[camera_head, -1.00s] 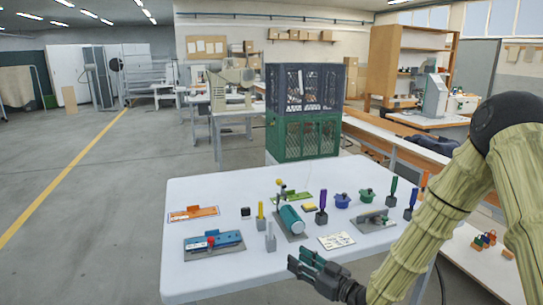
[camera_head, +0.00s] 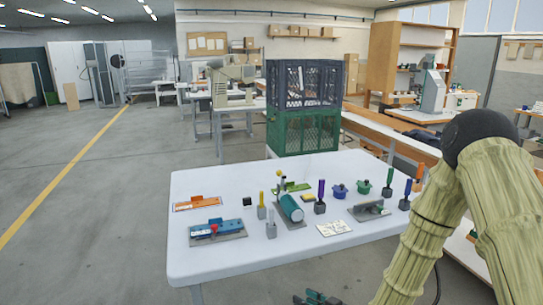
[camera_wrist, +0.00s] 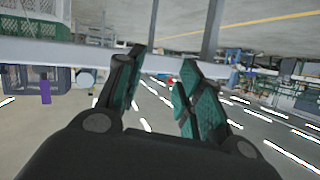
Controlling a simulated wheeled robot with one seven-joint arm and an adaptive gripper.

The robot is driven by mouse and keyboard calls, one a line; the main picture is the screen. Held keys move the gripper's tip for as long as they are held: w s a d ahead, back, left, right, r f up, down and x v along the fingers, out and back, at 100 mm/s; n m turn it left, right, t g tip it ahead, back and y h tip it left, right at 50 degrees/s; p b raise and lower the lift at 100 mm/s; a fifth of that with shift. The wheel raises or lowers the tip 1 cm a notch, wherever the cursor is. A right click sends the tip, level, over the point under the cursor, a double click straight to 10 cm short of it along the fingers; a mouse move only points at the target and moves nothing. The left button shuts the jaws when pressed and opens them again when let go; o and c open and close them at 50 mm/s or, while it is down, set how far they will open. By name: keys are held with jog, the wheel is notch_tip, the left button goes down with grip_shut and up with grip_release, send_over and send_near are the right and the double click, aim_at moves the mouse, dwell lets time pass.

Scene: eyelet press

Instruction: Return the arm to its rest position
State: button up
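My arm (camera_head: 425,230) reaches down the right side of the head view, clad in a ribbed yellowish cover with a dark joint at the top. My gripper (camera_head: 318,298) shows only in part at the bottom edge, in front of the table's near edge and clear of the things on it. In the wrist view my gripper (camera_wrist: 162,62) has its two dark and teal fingers apart with nothing between them. The wrist view is upside down, with floor at the top and ceiling lights at the bottom.
The white table (camera_head: 210,268) holds a blue tool on a plate (camera_head: 215,231), a teal cylinder (camera_head: 291,208), a white card (camera_head: 334,228), blue and green pots, and several upright handles. Stacked crates (camera_head: 303,132) stand behind it. Open floor (camera_head: 85,240) lies to the left.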

jog(key=s+d+f+m+g+h, duration=0.2)
jog(key=s+d+f+g+h, duration=0.1)
jog(key=s+f, duration=0.5)
jog(key=s+d+f+m+g+h, duration=0.1)
jog(key=s+d+f+g+h, duration=0.1)
jog(key=s+f, duration=0.6)
jog(key=s+d+f+m+g+h, duration=0.1)
jog(key=s+d+f+g+h, duration=0.1)
jog(key=s, duration=0.8)
jog(key=s+d+f+m+g+h, duration=0.1)
jog(key=s+d+f+m+g, duration=0.1)
jog(key=s, duration=0.8)
notch_tip(320, 180, down, 2)
jog(key=d+g, duration=0.1)
jog(key=d, duration=0.2)
jog(key=shift+s+g+h, duration=0.35)
jog(key=shift+g+h, duration=0.05)
